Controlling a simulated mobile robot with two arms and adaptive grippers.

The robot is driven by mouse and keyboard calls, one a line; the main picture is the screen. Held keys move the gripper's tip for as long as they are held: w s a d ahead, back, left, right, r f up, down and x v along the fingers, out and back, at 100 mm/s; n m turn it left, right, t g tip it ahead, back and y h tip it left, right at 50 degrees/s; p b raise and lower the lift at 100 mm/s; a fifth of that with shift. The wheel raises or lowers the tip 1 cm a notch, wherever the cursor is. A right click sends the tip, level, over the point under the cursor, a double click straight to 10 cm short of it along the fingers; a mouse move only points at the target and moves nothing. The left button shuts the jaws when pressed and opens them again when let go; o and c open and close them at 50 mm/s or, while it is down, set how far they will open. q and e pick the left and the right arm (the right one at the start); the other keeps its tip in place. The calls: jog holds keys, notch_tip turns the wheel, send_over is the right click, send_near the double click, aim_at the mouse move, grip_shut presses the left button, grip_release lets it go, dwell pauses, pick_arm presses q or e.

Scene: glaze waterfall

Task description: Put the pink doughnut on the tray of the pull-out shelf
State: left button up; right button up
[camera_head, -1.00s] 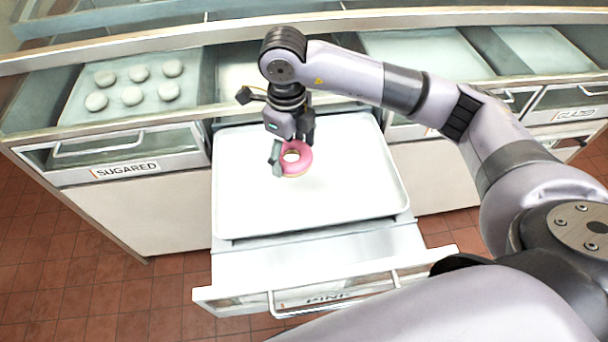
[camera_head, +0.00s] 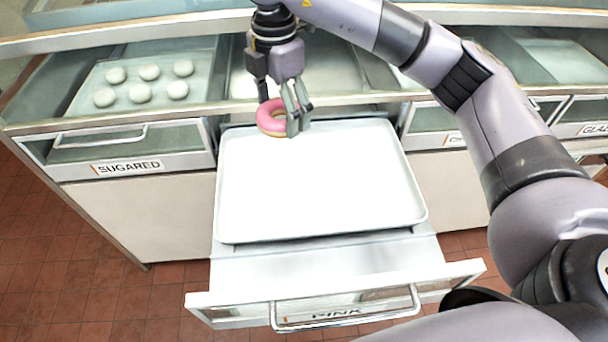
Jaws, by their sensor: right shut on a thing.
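The pink doughnut (camera_head: 268,118) is a ring with pink glaze and a pale base. My right gripper (camera_head: 291,121) is shut on its right side and points down. The doughnut shows over the back left part of the white tray (camera_head: 320,190); I cannot tell how high above it. The tray lies on the pulled-out shelf (camera_head: 330,258), whose front is labelled PINK, and is otherwise bare. My left gripper is not in view.
A closed drawer labelled SUGARED (camera_head: 128,166) stands left of the shelf. Behind it a tray holds several white doughnuts (camera_head: 140,93). A counter rail (camera_head: 120,127) runs behind the open shelf. Red tiled floor lies in front.

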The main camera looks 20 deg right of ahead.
aim_at(286, 184)
notch_tip(286, 184, down, 19)
jog(key=shift+p, duration=0.6)
jog(key=shift+f, duration=0.2)
jog(key=o, duration=1.2)
jog(key=shift+r, duration=0.1)
jog(key=shift+c, duration=0.2)
notch_tip(286, 184, up, 12)
jog(key=b, duration=0.1)
jog(key=shift+r, duration=0.15)
